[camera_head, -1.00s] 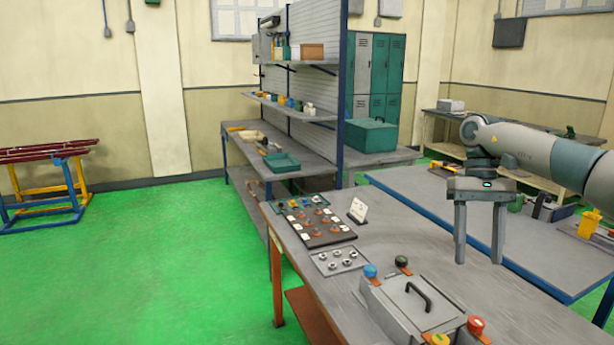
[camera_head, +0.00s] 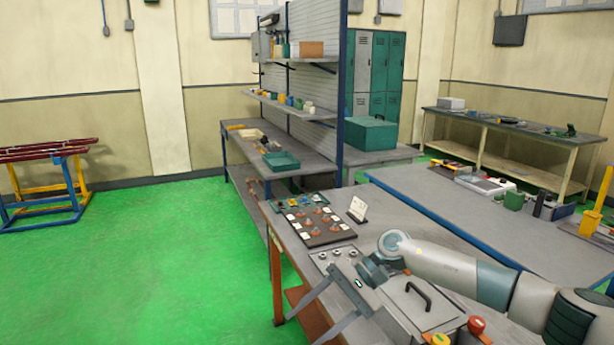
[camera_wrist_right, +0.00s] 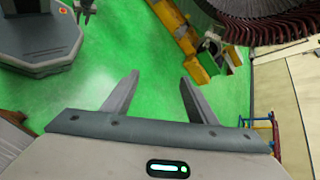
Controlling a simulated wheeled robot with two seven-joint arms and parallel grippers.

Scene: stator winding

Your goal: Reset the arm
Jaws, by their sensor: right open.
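My right arm comes in from the right in the head view, low over the near workbench (camera_head: 395,225). Its gripper (camera_head: 321,312) points left, past the bench's left edge, with its fingers spread and nothing between them. In the right wrist view the two fingers (camera_wrist_right: 160,76) stand apart over green floor, empty. A small grey two-pronged part at the top left of that view may be my left gripper (camera_wrist_right: 84,9), but its state is unclear. My left arm does not show in the head view.
Under and beside my right arm are a grey box with a black handle (camera_head: 420,297), a red button (camera_head: 476,325) and a plate of round parts (camera_head: 323,255).

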